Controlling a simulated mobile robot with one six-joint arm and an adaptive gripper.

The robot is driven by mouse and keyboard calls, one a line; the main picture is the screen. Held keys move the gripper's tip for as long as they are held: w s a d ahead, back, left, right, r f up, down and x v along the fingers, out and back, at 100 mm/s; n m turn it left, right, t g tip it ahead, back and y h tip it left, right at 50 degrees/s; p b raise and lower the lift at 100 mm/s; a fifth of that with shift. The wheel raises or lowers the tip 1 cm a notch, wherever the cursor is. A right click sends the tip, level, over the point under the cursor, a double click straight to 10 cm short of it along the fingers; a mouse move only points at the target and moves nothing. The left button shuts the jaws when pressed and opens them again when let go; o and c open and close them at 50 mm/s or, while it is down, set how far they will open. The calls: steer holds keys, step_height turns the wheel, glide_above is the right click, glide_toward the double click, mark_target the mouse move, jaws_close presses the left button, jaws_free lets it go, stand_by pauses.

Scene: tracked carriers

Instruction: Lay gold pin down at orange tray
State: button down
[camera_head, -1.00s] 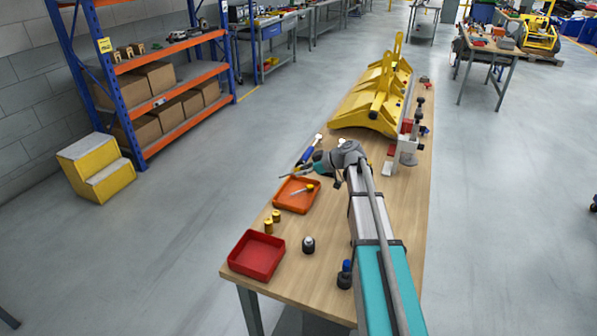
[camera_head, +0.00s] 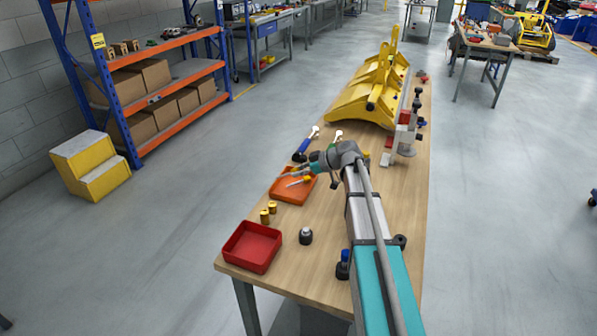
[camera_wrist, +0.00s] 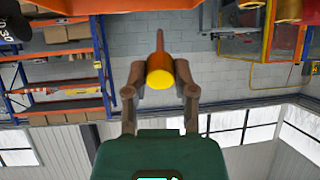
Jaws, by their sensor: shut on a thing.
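The gold pin (camera_wrist: 160,72) is between the two fingers of my gripper (camera_wrist: 159,88) in the wrist view, its round yellow end facing the camera and its thin shank pointing away. The orange tray (camera_head: 285,199) lies on the wooden bench in the head view. My gripper (camera_head: 288,173) is over the tray's far part, its fingers pointing left. A slim light piece with a yellow end (camera_head: 300,182) shows in the tray beside the gripper. The held pin is too small to make out in the head view.
A red tray (camera_head: 251,247) sits at the bench's near left corner. A blue-handled tool (camera_head: 303,147) lies beyond the orange tray. Yellow brackets (camera_head: 370,95) fill the far bench.

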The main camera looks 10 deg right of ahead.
steer(key=shift+f+b, duration=2.1)
steer(key=shift+f, duration=0.3)
steer(key=shift+c, duration=1.8)
jaws_free()
steer(key=shift+r, duration=0.15)
step_height(320, 180, up, 9)
steer(key=p, duration=0.9)
